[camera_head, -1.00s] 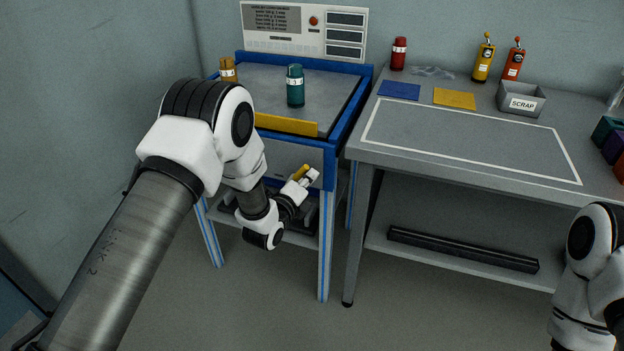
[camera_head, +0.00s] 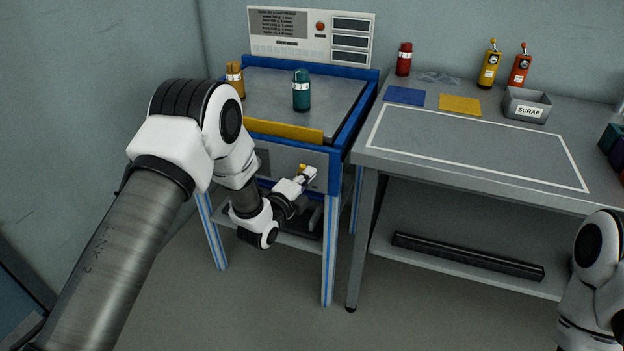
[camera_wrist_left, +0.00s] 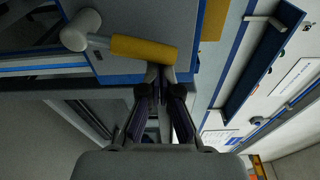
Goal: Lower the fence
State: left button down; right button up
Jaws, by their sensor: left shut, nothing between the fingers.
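The yellow fence (camera_head: 283,131) stands as a strip along the front edge of the blue-framed test table (camera_head: 334,151); part of it also shows in the left wrist view (camera_wrist_left: 214,20). A lever with a yellow handle (camera_wrist_left: 143,49) and grey pivot sits on the table's front, below the fence. My left gripper (camera_wrist_left: 161,70) is shut and empty, its fingertips at the lower right side of the handle, close to or touching it. In the head view the left gripper (camera_head: 309,176) partly hides the handle. My right gripper is out of view.
An orange-brown canister (camera_head: 235,80) and a teal canister (camera_head: 301,92) stand on the test table behind the fence. A grey workbench (camera_head: 470,150) stands to the right, with a scrap box (camera_head: 527,106) and a red canister (camera_head: 404,60). A dark bar (camera_head: 465,257) lies on its lower shelf.

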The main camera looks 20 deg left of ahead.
pick_arm(q)
jog(key=a+n, duration=0.2)
jog(key=shift+r+n, duration=0.4)
jog(key=a+n, duration=0.1)
jog(key=n, duration=0.1)
jog(key=shift+a+r+n+t, duration=0.15)
jog(key=shift+a+n+t, duration=0.25)
jog(key=a+n, duration=0.1)
jog(key=n, duration=0.1)
jog(key=a+n+b, duration=0.1)
jog(key=n, duration=0.1)
jog(key=shift+w+a, duration=0.1)
jog(key=shift+a, duration=0.15)
jog(key=shift+a+f, duration=0.2)
jog(key=shift+a, duration=0.25)
jog(key=shift+r, duration=0.1)
